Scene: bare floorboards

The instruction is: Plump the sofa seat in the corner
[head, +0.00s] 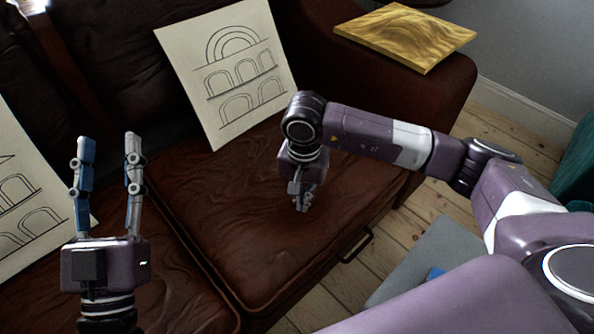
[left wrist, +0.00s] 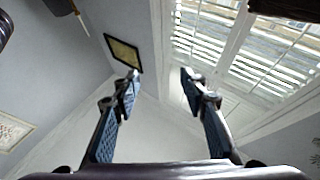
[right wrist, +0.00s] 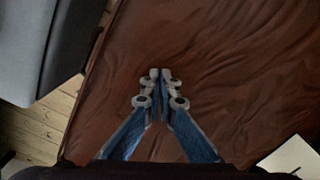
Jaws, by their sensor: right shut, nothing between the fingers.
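The brown leather sofa has a creased right seat cushion (head: 250,200) in the corner by the armrest. My right gripper (head: 303,208) is shut and empty, pointing down over this cushion. In the right wrist view, my right gripper (right wrist: 160,75) has its fingertips together above the wrinkled leather seat (right wrist: 220,65); I cannot tell whether they touch it. My left gripper (head: 107,140) is open and empty, pointing up over the sofa's left part. In the left wrist view, my left gripper (left wrist: 160,80) has its fingers apart, facing wall and window.
A sheet with drawn arches (head: 228,75) leans on the backrest behind the right seat. Another arch drawing (head: 30,195) stands at the far left. A wavy gold panel (head: 405,35) lies on the armrest (head: 440,85). Floorboards (head: 500,135) show at right. A grey item (head: 430,260) is beside the sofa.

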